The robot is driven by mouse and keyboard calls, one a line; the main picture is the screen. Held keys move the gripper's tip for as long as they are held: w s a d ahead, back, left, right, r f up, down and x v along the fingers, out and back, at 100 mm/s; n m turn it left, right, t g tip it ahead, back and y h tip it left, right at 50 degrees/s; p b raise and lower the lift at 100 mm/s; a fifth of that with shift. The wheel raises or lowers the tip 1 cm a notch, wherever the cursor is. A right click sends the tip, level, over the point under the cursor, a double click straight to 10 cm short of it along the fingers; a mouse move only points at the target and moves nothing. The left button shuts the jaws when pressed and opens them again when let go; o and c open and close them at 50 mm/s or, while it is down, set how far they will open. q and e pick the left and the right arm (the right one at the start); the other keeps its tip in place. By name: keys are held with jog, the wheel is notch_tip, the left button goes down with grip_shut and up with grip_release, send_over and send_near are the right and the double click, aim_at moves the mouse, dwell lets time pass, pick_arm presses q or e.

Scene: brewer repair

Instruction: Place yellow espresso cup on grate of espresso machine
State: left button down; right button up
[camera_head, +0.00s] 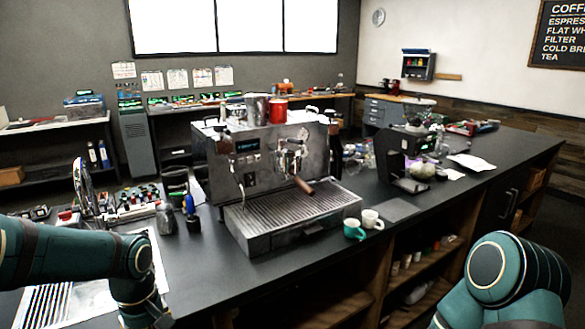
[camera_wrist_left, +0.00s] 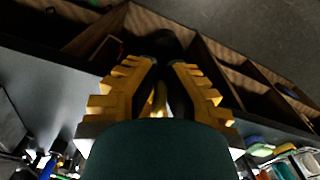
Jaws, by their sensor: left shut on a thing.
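The espresso machine (camera_head: 240,162) stands on the dark counter in the middle of the head view. Its slatted grate (camera_head: 285,210) lies at the front, below the portafilter, with nothing on it. My left gripper (camera_wrist_left: 165,70) shows in the left wrist view with yellow and dark fingers. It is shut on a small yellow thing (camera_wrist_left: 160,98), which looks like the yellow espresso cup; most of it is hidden. In the head view my left arm comes in at the lower left and its gripper is out of frame. My right arm shows at the lower right, its gripper out of view.
A green cup (camera_head: 354,230) and a cream cup (camera_head: 372,219) stand just right of the grate. A grinder (camera_head: 402,155) stands further right. A blue-handled tool (camera_head: 191,212) and small pots stand left of the machine. Open shelves lie under the counter edge.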

pick_arm(q)
jog(key=d+f+m, duration=0.9)
jog(key=f, duration=0.5)
jog(key=shift+s+f, duration=0.15)
jog(key=shift+s, duration=0.1)
pick_arm(e)
jog(key=shift+s, duration=0.4)
jog(key=shift+d, duration=0.1)
